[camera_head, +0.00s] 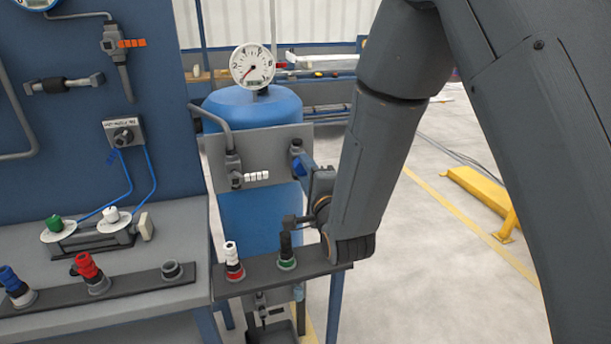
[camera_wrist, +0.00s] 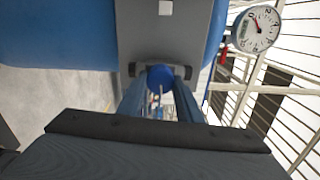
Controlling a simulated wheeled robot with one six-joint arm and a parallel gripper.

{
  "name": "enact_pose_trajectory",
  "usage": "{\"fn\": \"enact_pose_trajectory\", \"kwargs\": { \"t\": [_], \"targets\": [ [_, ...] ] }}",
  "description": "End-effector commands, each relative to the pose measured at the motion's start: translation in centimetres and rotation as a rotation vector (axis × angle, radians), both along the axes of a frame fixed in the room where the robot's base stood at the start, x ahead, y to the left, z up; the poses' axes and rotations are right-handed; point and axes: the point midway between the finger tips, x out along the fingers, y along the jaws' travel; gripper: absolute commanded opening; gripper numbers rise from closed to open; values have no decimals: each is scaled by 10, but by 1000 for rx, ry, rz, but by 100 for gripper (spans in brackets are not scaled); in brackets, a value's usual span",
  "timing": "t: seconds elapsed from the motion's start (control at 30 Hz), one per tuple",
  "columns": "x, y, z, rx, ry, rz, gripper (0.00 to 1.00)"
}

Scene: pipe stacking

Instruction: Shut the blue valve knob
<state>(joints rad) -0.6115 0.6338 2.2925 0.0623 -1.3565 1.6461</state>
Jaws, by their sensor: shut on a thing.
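The blue valve knob (camera_wrist: 160,77) shows as a round blue disc in the wrist view, in front of the grey panel. My gripper (camera_wrist: 159,70) has one fingertip on either side of it and is shut on it.
A white-handled valve (camera_head: 256,176) sits left on the same panel, below a gauge (camera_head: 252,65). A rail below holds a white-red fitting (camera_head: 232,260) and a black-green fitting (camera_head: 286,250) under my wrist. A workbench (camera_head: 185,225) is at left; open floor is at right.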

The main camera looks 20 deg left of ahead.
Motion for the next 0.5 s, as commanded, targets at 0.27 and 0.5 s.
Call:
{"fn": "enact_pose_trajectory", "kwargs": {
  "t": [0.27,0.5],
  "targets": [
    [1,0,-1,115,71,-2,9],
    [0,-1,-1,155,97,-2,9]
  ]
}}
